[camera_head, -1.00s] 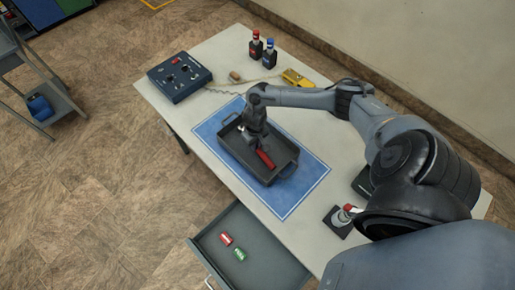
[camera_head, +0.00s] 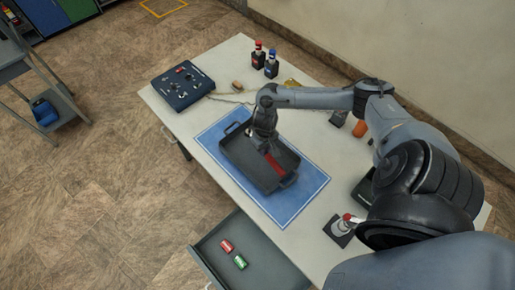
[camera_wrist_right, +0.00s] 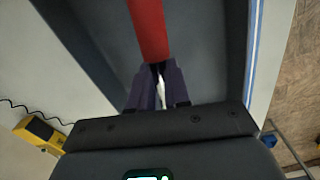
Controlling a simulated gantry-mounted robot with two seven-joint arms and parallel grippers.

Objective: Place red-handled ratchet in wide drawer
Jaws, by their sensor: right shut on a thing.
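The red-handled ratchet (camera_head: 273,164) is in the dark grey tray (camera_head: 284,185) on the blue mat. My right gripper (camera_head: 266,146) reaches down into the tray and is shut on the ratchet. In the right wrist view the red handle (camera_wrist_right: 150,30) extends away from the fingers (camera_wrist_right: 158,75), and a bit of bright metal shows between them. I cannot tell whether the ratchet still touches the tray floor. The wide drawer (camera_head: 274,267) is pulled open at the table's front, below the tray. My left gripper is out of view.
The drawer holds a red item (camera_head: 227,246) and a green item (camera_head: 240,262), leaving its right part clear. The tray has raised walls and end handles. A blue control box (camera_head: 183,86), two small bottles (camera_head: 271,65) and a red-topped object (camera_head: 346,223) stand on the table.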

